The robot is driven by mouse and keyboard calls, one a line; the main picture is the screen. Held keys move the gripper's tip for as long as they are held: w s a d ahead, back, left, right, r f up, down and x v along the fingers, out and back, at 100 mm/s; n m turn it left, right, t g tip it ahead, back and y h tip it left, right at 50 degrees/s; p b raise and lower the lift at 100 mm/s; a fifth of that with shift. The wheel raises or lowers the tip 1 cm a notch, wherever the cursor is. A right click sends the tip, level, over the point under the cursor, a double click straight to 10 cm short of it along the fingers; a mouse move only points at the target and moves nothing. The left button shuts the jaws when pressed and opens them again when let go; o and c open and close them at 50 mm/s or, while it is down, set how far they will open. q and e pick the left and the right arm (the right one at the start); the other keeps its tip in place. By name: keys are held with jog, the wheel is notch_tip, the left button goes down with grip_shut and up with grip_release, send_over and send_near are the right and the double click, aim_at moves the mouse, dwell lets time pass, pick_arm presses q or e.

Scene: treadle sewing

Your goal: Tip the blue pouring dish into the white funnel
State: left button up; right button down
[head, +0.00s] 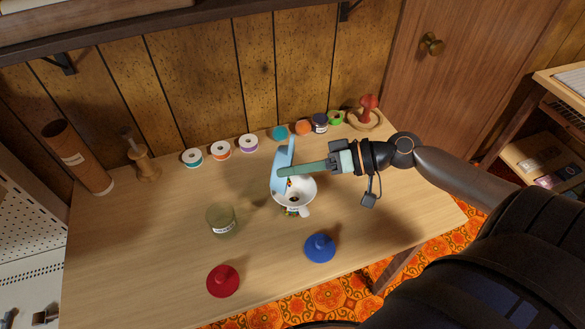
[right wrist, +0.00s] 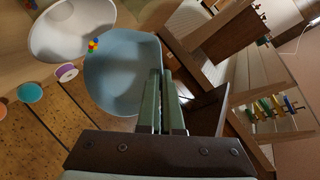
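The blue pouring dish (head: 285,160) is steeply tilted, almost on edge, over the white funnel (head: 304,191). My right gripper (head: 282,171) is shut on the dish's wall. In the right wrist view its green fingers (right wrist: 160,78) pinch the rim of the blue dish (right wrist: 118,85). A small cluster of coloured beads (right wrist: 94,45) sits at the dish's lip, facing the white funnel (right wrist: 70,30). The funnel stands over a container with a label, mostly hidden beneath it. My left gripper is not in view.
A greenish labelled jar (head: 221,218) stands left of the funnel. A red lid (head: 223,281) and a blue lid (head: 320,248) lie near the front. Several thread spools (head: 221,150) line the back. A red pincushion-like thing (head: 368,106) stands back right. The table's left front is clear.

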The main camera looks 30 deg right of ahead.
jog(key=shift+s+d+t+b, duration=0.25)
jog(key=shift+t+b, duration=0.15)
jog(key=shift+b, duration=0.5)
dwell(0.8)
dwell(1.5)
jog(key=shift+r+p, duration=0.15)
jog(key=shift+p, duration=0.15)
jog(key=shift+f, duration=0.2)
jog(key=shift+s+d+f+y+b, duration=0.1)
jog(key=shift+s+d+y+b, duration=0.3)
jog(key=shift+b, duration=0.7)
dwell(0.9)
jog(key=shift+w+a, duration=0.15)
jog(key=shift+w, duration=0.05)
dwell(1.5)
